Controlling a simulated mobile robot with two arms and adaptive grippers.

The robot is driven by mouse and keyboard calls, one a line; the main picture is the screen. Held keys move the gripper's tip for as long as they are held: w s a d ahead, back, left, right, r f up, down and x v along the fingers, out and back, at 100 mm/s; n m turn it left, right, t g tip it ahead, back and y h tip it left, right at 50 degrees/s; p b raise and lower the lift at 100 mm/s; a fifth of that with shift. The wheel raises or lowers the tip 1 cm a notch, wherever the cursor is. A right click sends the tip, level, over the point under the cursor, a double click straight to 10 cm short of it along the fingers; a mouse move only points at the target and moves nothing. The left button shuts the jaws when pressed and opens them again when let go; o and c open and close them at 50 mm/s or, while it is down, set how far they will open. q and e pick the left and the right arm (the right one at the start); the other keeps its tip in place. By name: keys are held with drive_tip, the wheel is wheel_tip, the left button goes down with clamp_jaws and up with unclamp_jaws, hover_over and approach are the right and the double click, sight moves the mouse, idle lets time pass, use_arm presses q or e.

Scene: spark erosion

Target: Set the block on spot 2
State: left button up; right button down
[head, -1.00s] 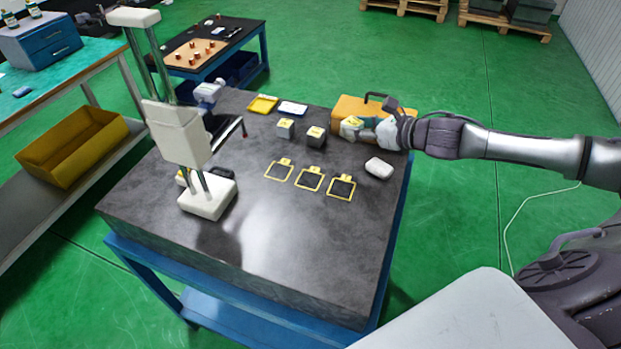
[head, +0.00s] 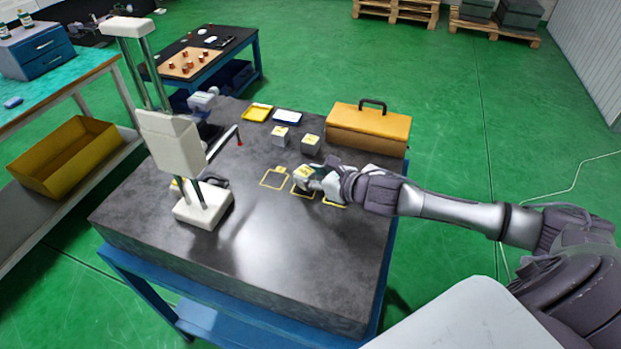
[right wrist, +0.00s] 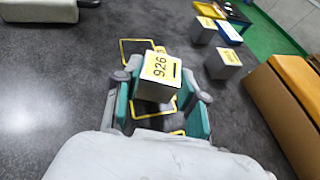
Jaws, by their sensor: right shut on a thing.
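My right gripper (head: 309,179) is shut on a grey block with a yellow top label (head: 304,171). In the right wrist view the block (right wrist: 158,78) sits between the two fingers (right wrist: 160,104), its label reading 926. Three yellow-outlined spots lie in a row on the dark table. The left spot (head: 274,179) is clear. The block is over or at the middle spot (head: 296,191), partly covering it; I cannot tell whether it touches the table. The right spot (head: 336,205) is mostly hidden by my gripper. The spot numbers are unreadable. My left gripper is not in view.
Two similar blocks (head: 280,136) (head: 310,144) stand behind the spots. Yellow (head: 257,113) and white-blue (head: 287,118) trays lie farther back. An orange case (head: 368,134) stands at the back right. A tall white-based stand (head: 203,207) is at left. The table's front is clear.

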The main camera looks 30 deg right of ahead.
drive_tip(key=shift+f, duration=0.8)
drive_tip(key=c, duration=0.7)
unclamp_jaws()
drive_tip(key=shift+f, duration=0.1)
drive_tip(key=shift+o, duration=0.2)
